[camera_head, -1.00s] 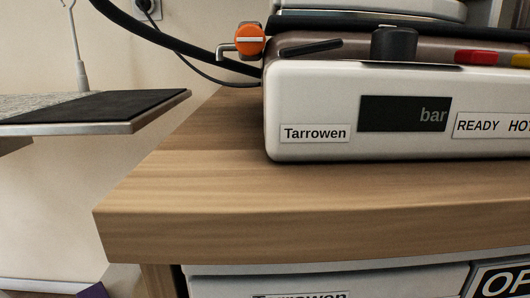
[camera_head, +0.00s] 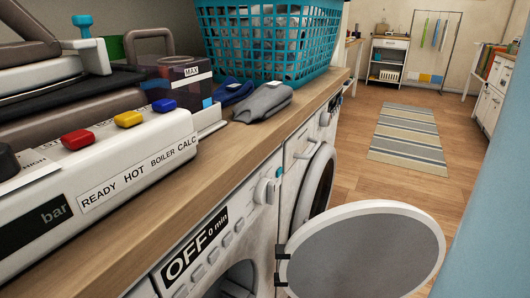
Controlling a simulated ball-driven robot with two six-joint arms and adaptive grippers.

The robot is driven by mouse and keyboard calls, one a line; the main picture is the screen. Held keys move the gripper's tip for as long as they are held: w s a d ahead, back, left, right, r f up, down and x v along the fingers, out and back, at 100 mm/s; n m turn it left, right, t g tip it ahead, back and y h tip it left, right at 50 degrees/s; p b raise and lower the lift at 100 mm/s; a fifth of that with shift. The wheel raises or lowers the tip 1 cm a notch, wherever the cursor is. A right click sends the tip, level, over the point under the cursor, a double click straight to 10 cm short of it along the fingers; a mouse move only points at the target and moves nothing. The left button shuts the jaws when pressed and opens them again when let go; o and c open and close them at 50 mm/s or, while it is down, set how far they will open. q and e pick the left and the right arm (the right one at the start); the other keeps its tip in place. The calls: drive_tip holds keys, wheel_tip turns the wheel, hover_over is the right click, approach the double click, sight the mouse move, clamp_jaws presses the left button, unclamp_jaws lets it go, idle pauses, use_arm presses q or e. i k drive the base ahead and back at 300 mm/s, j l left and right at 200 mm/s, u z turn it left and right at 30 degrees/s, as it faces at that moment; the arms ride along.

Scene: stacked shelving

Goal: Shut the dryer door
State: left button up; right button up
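A round door with a white rim and grey face (camera_head: 362,255) stands wide open at the lower right in the head view. Its dark hinges are at the right side of the near white machine (camera_head: 232,222), whose display reads OFF 0 min. A dark opening (camera_head: 236,282) shows at the bottom of that machine's front. A second white machine (camera_head: 296,160) stands just beyond, with a round door (camera_head: 316,188) that sticks out from its front. I cannot tell which machine is the dryer. Neither gripper is in view.
A wooden counter (camera_head: 150,215) runs above the machines, carrying a Tarrowen-type steam station (camera_head: 95,165), dark folded cloths (camera_head: 262,102) and a teal basket (camera_head: 270,45). Open floor (camera_head: 345,160) and a striped rug (camera_head: 408,138) lie to the right. A blue surface fills the right edge.

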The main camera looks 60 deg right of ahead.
sight(370, 248)
drive_tip(key=k+l+u, duration=0.25)
drive_tip(key=k+l, duration=0.25)
drive_tip(key=k+l+u, duration=0.2)
drive_tip(key=k+l, duration=0.25)
drive_tip(key=k+l+u, duration=0.2)
drive_tip(key=l, duration=0.3)
drive_tip(key=k+l+u, duration=0.2)
drive_tip(key=l, duration=0.25)
drive_tip(key=k+l+u, duration=0.2)
drive_tip(key=l, duration=0.25)
drive_tip(key=k+l+u, duration=0.2)
drive_tip(key=l+u, duration=0.15)
drive_tip(key=l, duration=0.5)
drive_tip(key=l+u, duration=0.15)
drive_tip(key=l, duration=0.5)
drive_tip(key=k+l+u, duration=0.15)
drive_tip(key=l, duration=0.45)
drive_tip(key=k+l, duration=0.1)
drive_tip(key=l, duration=0.15)
drive_tip(key=l+u, duration=0.1)
drive_tip(key=k+l, duration=0.05)
drive_tip(key=l, duration=0.05)
